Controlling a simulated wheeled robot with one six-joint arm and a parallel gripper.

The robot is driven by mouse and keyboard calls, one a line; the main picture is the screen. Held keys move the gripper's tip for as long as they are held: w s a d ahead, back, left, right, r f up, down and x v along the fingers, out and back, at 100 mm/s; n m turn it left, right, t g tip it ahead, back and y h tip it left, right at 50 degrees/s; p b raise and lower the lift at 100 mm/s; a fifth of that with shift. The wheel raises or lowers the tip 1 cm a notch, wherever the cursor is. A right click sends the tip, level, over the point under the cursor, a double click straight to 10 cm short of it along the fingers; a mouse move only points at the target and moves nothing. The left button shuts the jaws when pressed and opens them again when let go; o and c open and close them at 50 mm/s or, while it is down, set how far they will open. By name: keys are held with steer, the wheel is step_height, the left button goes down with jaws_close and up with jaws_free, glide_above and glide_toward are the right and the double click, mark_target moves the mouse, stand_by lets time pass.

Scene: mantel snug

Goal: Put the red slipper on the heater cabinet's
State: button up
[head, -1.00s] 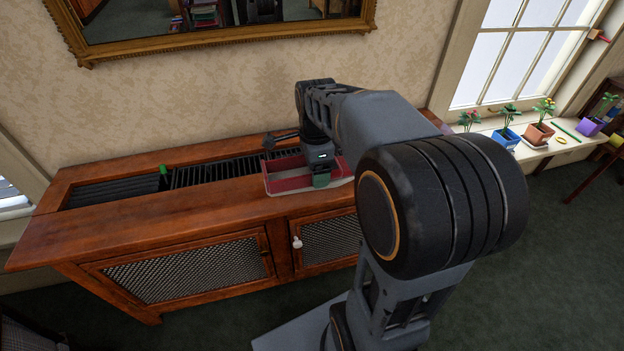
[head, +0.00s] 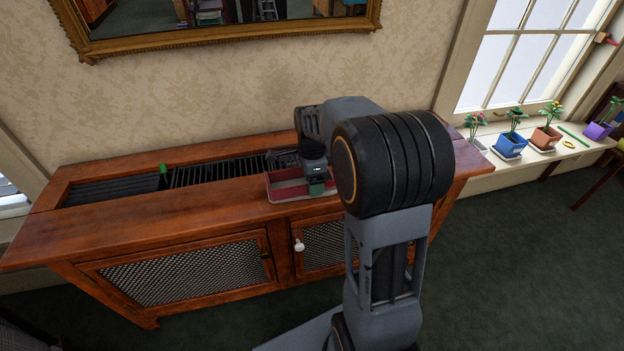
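The heater cabinet (head: 190,212) is reddish-brown wood with mesh doors and a dark slatted grille let into its top. A shallow red tray-like thing (head: 284,192) with a greyish inside sits on the top, towards the right. I cannot make out a slipper for sure; nothing else red shows on the cabinet. My gripper (head: 316,187) points down at the right part of the red tray-like thing. My arm hides the cabinet's right part and what lies behind it. The fingers are too small and covered to show whether they hold anything.
A small green object (head: 163,169) stands by the grille. A gilt-framed mirror (head: 225,45) hangs above the cabinet. At right, a window sill (head: 530,160) bears several potted plants.

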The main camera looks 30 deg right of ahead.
steer(key=shift+f, duration=0.1)
steer(key=o, duration=0.9)
steer(key=shift+o, duration=0.2)
step_height(320, 180, up, 11)
steer(key=p, duration=0.3)
steer(key=s+a+f+n+t, duration=0.1)
steer(key=s+a+f+n, duration=0.1)
steer(key=s+a+n, duration=0.2)
steer(key=s+a+f+n+t, duration=0.2)
steer(key=s+a+n, duration=0.2)
steer(key=s+n, duration=0.7)
steer(key=shift+n, duration=2.6)
steer(key=shift+r+p, duration=0.15)
steer(key=shift+p, duration=0.15)
